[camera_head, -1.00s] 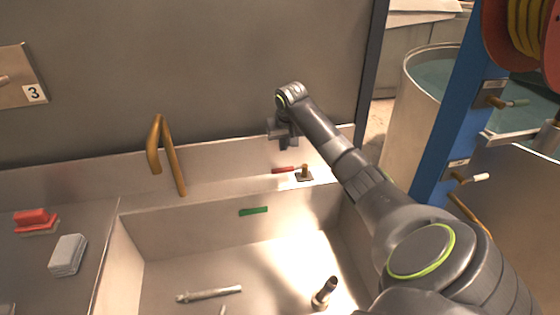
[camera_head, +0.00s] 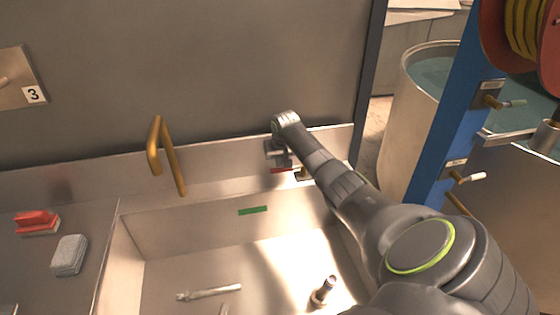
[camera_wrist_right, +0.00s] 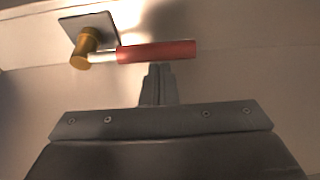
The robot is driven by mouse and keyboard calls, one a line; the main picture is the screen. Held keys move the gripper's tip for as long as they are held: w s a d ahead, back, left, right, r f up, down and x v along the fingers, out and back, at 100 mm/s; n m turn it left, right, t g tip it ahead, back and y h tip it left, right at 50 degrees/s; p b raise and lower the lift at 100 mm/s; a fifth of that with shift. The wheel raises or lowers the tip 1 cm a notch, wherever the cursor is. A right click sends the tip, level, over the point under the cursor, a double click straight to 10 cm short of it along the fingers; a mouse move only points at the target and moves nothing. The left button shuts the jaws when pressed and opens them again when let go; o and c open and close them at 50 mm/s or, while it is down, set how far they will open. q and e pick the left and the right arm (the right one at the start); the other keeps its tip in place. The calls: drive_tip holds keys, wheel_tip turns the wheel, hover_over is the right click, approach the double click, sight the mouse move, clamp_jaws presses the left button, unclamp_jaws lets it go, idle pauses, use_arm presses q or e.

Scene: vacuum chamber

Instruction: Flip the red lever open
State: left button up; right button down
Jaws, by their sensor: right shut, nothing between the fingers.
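The red lever (camera_head: 281,170) sits on the ledge behind the sink, with its brass valve stem (camera_head: 302,173) at its right end, partly covered by my right arm. In the right wrist view the red handle (camera_wrist_right: 157,51) lies level, joined by a pale shank to the brass stem (camera_wrist_right: 85,47) on a square plate. My right gripper (camera_head: 282,163) is shut and empty, right at the lever. In the wrist view its fingertips (camera_wrist_right: 158,70) are just below the middle of the red handle; I cannot tell whether they touch it. My left gripper is not in view.
A brass faucet (camera_head: 166,150) rises left of the lever. The sink (camera_head: 180,235) holds a metal tool (camera_head: 210,292) and a dark upright piece (camera_head: 324,290). A red brush (camera_head: 37,221) and grey sponge (camera_head: 69,255) lie left. A blue post (camera_head: 440,130) stands right.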

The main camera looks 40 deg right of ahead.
idle(0.4)
drive_tip(key=shift+s+a+r+n+p, duration=0.1)
drive_tip(key=shift+s+a+n+p, duration=0.1)
drive_tip(key=shift+n+p, duration=0.2)
